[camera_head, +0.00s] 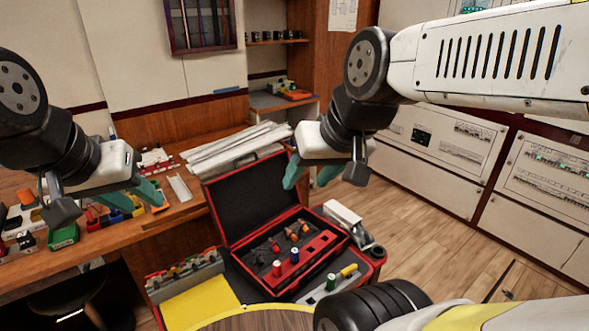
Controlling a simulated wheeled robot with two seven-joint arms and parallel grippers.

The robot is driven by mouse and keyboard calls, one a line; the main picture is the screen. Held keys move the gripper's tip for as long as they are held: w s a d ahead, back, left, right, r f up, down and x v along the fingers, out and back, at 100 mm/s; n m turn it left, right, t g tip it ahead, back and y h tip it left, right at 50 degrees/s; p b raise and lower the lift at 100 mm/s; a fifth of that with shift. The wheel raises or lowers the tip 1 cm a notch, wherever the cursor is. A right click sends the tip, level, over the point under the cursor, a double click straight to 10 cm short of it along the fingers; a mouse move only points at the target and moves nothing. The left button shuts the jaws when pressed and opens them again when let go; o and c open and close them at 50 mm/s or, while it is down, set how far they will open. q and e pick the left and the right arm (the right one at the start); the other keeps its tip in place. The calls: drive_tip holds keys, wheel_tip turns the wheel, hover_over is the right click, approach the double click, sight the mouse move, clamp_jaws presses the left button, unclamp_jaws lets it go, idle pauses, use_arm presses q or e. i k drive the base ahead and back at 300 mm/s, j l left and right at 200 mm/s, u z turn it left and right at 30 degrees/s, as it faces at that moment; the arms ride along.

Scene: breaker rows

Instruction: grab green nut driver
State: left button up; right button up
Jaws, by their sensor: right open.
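A small tool with a green handle (331,282), which looks like the green nut driver, stands in a grey holder strip at the front right of the open red tool case. My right gripper (309,176) is open and empty. It hangs in the air above the case's open lid, up and to the left of the green handle, and apart from it. My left gripper (146,206) looks open and empty. It is over the wooden bench at the left, far from the green handle.
A grey bin (185,275) of small parts and a yellow mat (203,306) are at left. Electrical panels (444,140) line the right wall.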

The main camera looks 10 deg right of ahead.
sight(330, 279)
drive_tip(key=z, duration=1)
